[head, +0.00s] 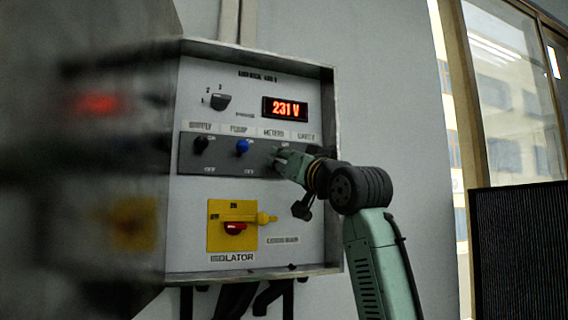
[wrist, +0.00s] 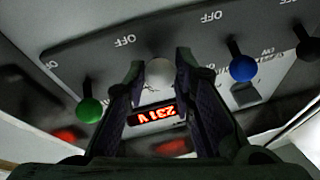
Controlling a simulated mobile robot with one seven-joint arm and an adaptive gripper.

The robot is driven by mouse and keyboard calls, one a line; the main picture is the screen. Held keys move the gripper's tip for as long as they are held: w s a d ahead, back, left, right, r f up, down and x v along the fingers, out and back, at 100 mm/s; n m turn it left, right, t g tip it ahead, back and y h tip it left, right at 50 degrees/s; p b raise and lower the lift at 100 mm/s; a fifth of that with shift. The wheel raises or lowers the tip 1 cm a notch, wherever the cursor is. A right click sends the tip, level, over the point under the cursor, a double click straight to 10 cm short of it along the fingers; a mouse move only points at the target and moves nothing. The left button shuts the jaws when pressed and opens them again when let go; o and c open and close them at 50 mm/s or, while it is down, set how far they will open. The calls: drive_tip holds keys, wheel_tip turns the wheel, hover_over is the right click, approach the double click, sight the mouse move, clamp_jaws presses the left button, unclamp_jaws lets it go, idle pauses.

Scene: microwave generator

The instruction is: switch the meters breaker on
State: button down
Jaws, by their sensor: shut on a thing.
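The breaker strip (head: 222,168) is a dark plate on the grey panel, with METERS the third label from the left. My gripper (head: 283,160) is at the METERS position in the head view and hides that lever. In the wrist view, a pale grey knob (wrist: 159,71) sits between the fingertips of my gripper (wrist: 160,62), which are shut on it. I take it as the meters breaker knob; its exact lever angle is hard to tell. The voltage display (head: 285,109) is lit and reads 231 V; it also shows in the wrist view (wrist: 153,114).
On the strip, a blue knob (head: 242,147) and a black knob (head: 201,145) stand left of my gripper. A green knob (wrist: 89,110) is beside it in the wrist view. A selector knob (head: 221,101) is above, and a yellow isolator (head: 218,238) with a red handle is below.

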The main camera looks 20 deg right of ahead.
drive_tip(key=shift+s+r+m+g+h, duration=0.1)
drive_tip(key=shift+r+g, duration=0.25)
drive_tip(key=shift+g, duration=0.5)
drive_tip(key=shift+w+r+m+g+h, duration=0.1)
drive_tip(key=shift+r+g, duration=0.25)
drive_tip(key=shift+g, duration=0.45)
drive_tip(key=shift+s+r+m+g+h, duration=0.1)
drive_tip(key=shift+r+g, duration=0.25)
drive_tip(key=shift+g, duration=0.5)
drive_tip(key=shift+r, duration=0.1)
drive_tip(key=c, duration=1.3)
unclamp_jaws()
drive_tip(key=shift+c, duration=0.2)
drive_tip(key=s+d+r, duration=0.1)
drive_tip(key=s, duration=1)
drive_tip(key=shift+s+d+r, duration=0.3)
drive_tip(key=shift+s+d, duration=0.05)
drive_tip(key=shift+s, duration=0.05)
